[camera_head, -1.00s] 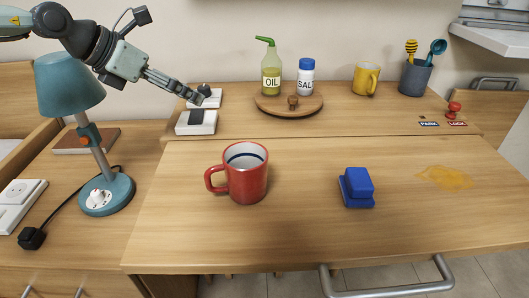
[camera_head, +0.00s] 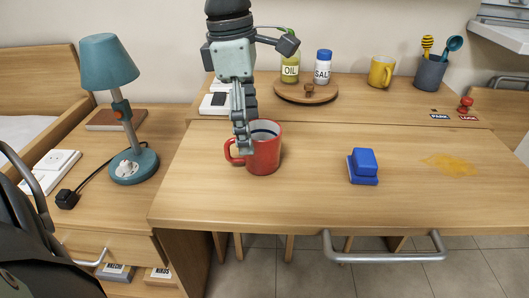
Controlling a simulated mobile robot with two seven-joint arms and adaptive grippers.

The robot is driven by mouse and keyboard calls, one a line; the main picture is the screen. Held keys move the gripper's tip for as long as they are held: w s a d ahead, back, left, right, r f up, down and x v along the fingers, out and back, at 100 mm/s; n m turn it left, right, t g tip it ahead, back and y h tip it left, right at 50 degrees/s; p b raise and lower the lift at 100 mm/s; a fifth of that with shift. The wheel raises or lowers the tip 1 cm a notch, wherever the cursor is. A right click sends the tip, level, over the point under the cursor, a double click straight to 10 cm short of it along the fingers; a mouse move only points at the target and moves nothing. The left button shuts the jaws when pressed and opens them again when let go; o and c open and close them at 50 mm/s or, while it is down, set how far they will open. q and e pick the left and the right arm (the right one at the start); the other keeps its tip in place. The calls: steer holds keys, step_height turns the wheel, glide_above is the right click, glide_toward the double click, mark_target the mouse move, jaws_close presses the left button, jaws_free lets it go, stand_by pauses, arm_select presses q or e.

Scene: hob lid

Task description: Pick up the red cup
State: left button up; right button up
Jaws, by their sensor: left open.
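The red cup (camera_head: 266,155) stands upright on the wooden table top, left of its middle, with its handle to the left. My left gripper (camera_head: 243,143) points down at the cup's left side, between the handle and the body as seen from here. It is open, and its fingers hide part of the cup's rim and left wall. I cannot tell whether a finger touches the cup. My right gripper is not in view.
A blue block-shaped object (camera_head: 363,167) sits to the right, with a yellow spill (camera_head: 452,165) beyond it. Behind are a round wooden tray (camera_head: 330,97) with oil and salt, a yellow mug (camera_head: 382,71) and a utensil holder (camera_head: 430,74). A teal lamp (camera_head: 133,165) stands left.

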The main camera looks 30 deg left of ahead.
mark_target(255, 149)
arm_select(q)
steer(key=f, duration=0.4)
steer(key=w+f, duration=0.1)
steer(key=f, duration=0.1)
steer(key=shift+d, duration=0.25)
steer(key=shift+c, duration=0.6)
steer(key=c, duration=1.2)
steer(key=shift+c, duration=0.5)
steer(key=shift+r, duration=0.15)
